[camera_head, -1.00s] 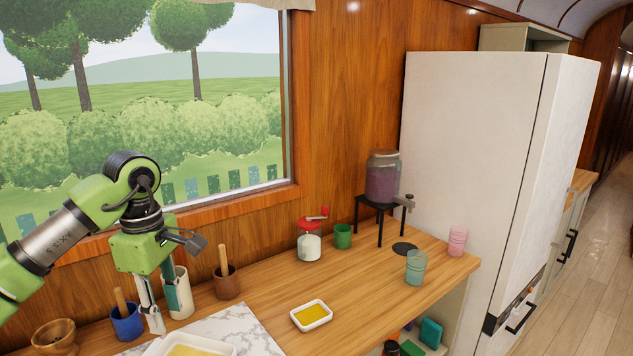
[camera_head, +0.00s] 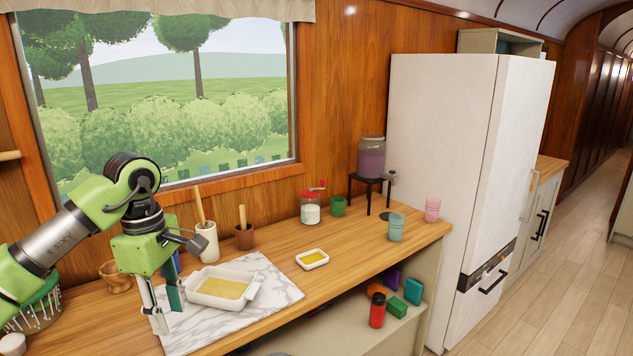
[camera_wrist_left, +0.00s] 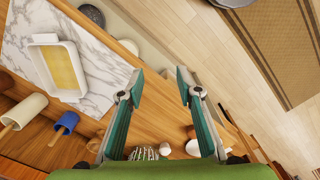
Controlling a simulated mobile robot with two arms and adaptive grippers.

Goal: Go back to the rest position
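My left gripper (camera_head: 168,318) is a green gripper with pale and teal fingers, pointing down at the left of the head view. In the left wrist view my left gripper (camera_wrist_left: 159,82) has its fingers apart, with nothing between them. In the head view it hangs by the left end of the marble board (camera_head: 270,291). A white baking dish (camera_head: 208,298) with yellow contents stands on the board, right of the fingers. The dish also shows in the left wrist view (camera_wrist_left: 73,89), left of the fingers. My right gripper is not in view.
The wooden counter (camera_head: 345,251) holds a small yellow-filled dish (camera_head: 312,259), a red-lidded jar (camera_head: 311,208), cups and a drink dispenser (camera_head: 371,160). A lower shelf holds a red bottle (camera_head: 377,311) and boxes. A white fridge (camera_head: 440,170) stands right; floor beyond is clear.

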